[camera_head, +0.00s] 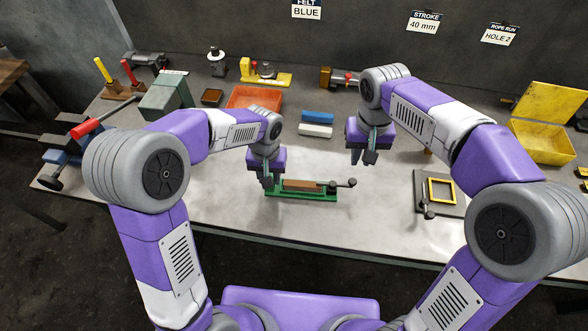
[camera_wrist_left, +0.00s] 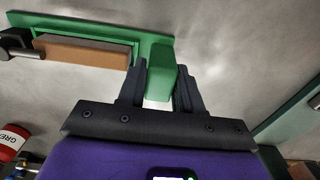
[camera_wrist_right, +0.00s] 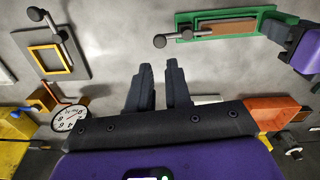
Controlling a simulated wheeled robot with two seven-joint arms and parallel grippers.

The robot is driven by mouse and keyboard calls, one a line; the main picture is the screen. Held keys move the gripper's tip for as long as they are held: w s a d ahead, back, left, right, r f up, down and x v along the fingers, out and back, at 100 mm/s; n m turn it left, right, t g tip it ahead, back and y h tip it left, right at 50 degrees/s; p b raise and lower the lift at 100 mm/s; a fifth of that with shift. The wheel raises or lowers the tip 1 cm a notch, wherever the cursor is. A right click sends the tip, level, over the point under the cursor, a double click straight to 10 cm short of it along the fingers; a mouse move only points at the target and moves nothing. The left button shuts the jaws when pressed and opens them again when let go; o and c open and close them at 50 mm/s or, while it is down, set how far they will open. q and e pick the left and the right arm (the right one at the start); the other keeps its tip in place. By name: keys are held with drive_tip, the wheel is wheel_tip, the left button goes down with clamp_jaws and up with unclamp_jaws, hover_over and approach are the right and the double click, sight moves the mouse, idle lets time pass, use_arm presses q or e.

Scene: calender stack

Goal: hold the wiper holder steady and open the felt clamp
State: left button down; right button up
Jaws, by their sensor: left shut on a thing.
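The wiper holder (camera_head: 315,197) is a green tray on the bench with a brown strip (camera_head: 302,185) lying in it. At its right end is the felt clamp's lever (camera_head: 343,184), a short bar with dark knobs; it also shows in the right wrist view (camera_wrist_right: 172,38). My left gripper (camera_head: 268,183) is shut on the green end block of the holder (camera_wrist_left: 162,82), at the end away from the lever. My right gripper (camera_head: 364,160) is empty, its fingers slightly apart, above the bench behind and right of the lever.
A grey plate with a yellow frame (camera_head: 441,190) and its own lever lies to the right. Blue and white blocks (camera_head: 317,124) and an orange bin (camera_head: 254,97) stand behind. A yellow bin (camera_head: 543,142) is at the far right. The bench in front of the holder is clear.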

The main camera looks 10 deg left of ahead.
drive_tip(key=shift+c, duration=1.1)
drive_tip(key=shift+w, duration=0.1)
clamp_jaws()
drive_tip(key=n+t, duration=0.1)
drive_tip(key=w+r+n+t+y, duration=0.1)
drive_tip(key=n, duration=0.1)
drive_tip(key=a+n+t, duration=0.1)
drive_tip(key=shift+w+r+n+t+y, duration=0.15)
drive_tip(key=shift+w+n+t+y, duration=0.15)
drive_tip(key=shift+w+y, duration=0.1)
drive_tip(key=shift+s+d+f, duration=0.1)
drive_tip(key=shift+s+f, duration=0.05)
drive_tip(key=shift+f, duration=2.45)
drive_tip(key=shift+s+f, duration=0.1)
drive_tip(key=shift+f, duration=2.45)
